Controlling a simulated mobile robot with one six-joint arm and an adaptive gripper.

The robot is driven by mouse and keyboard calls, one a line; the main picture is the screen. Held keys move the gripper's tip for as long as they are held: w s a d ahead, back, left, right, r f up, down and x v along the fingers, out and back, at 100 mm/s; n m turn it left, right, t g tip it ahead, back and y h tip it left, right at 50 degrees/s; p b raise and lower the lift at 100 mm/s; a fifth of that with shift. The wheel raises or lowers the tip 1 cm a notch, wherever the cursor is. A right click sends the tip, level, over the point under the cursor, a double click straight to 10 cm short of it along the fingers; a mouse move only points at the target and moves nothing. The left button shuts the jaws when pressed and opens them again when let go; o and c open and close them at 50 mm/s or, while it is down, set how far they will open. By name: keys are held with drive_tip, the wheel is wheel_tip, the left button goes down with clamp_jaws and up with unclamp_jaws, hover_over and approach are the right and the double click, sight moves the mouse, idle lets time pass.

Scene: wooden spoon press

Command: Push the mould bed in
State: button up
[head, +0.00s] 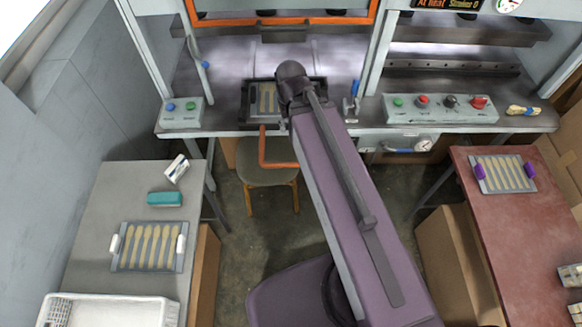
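The mould bed (246,106) is a dark tray on the press's front ledge, just left of my arm. Pale spoon shapes (267,97) lie in it; my arm covers its right part. An orange bar (263,148) hangs below the ledge under the bed, and its right end runs behind my arm. I cannot tell how it joins the bed. My arm reaches up from the bottom, with its dark far joint beside the bed. My gripper is hidden behind the arm, so its fingers and any contact do not show.
The press (230,68) has an orange frame (280,20) above its opening. Button boxes (182,120) (440,116) flank the bed. A stool (268,174) stands beneath. Side tables hold spoon trays (150,266) (503,186), a teal block (165,199) and a white basket (125,312).

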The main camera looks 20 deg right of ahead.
drive_tip(key=shift+f, duration=0.2)
drive_tip(key=c, duration=0.3)
drive_tip(key=shift+f+b, duration=0.35)
drive_tip(key=shift+b, duration=0.15)
clamp_jaws()
wheel_tip(320, 180, down, 4)
drive_tip(key=b, duration=0.3)
drive_tip(key=shift+b, duration=0.4)
drive_tip(key=shift+s+a+r, duration=0.1)
drive_tip(key=shift+a, duration=0.05)
